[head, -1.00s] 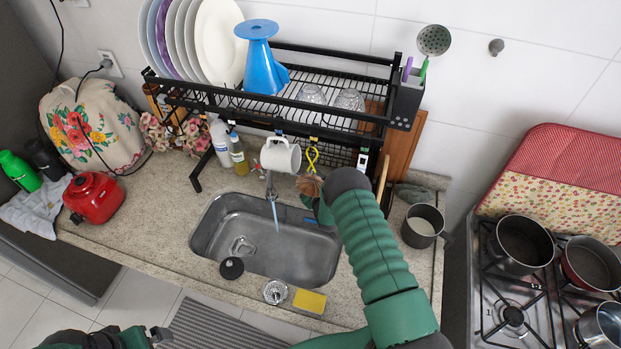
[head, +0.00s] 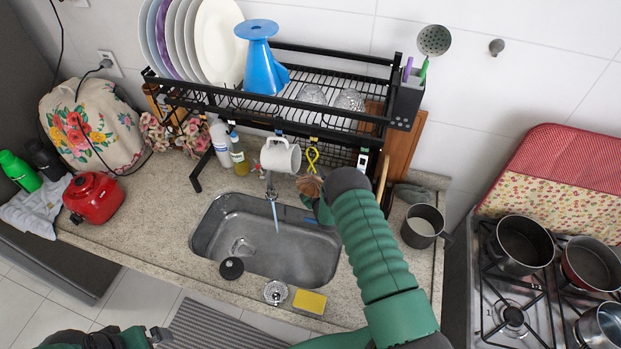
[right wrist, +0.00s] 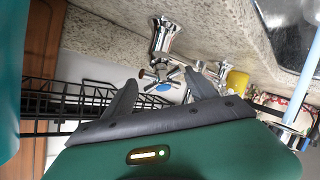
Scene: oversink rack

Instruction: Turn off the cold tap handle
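A chrome tap (right wrist: 168,38) shows in the right wrist view, with a small cross-shaped handle (right wrist: 172,74) and a blue round part beside it. My right gripper (right wrist: 162,82) is open, its two dark fingers apart, with the cross handle between the fingertips in the picture; I cannot tell whether they touch. In the head view my right arm hides this handle and most of the gripper. The spout (head: 270,186) is at the sink's back edge, and a thin water stream (head: 274,214) runs from it. My left gripper (head: 160,335) is at the bottom left, its opening unclear.
The steel sink (head: 310,255) lies in the stone counter. A black rack (head: 330,121) with plates, a blue funnel and glasses stands over the back; a white mug (head: 281,156) hangs below it. A saucepan (head: 422,226) is right of my arm. A yellow sponge (head: 309,301) lies in front.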

